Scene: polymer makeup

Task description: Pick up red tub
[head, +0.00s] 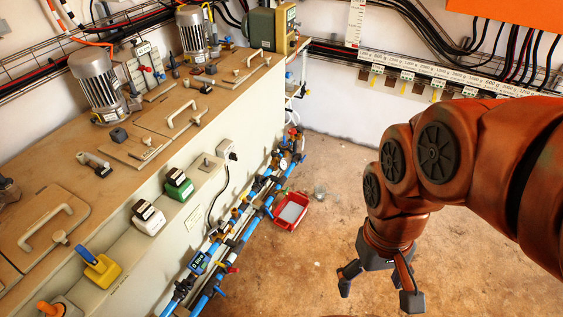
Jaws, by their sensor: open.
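The red tub (290,211) sits on the brown floor, right beside the blue and white pipes near the middle of the view. It is a small open tub with red walls and a pale, whitish inside. My gripper (379,291) hangs open and empty at the lower right, pointing down. It is apart from the tub, to its right and closer to the camera. Its height above the floor is hard to tell.
A long bench-like machine (165,175) with motors and handles fills the left. Blue pipes (229,243) with valves run along its base. A small clear item (320,190) lies just right of the tub. Cables line the back wall (340,95). Floor right of the tub is open.

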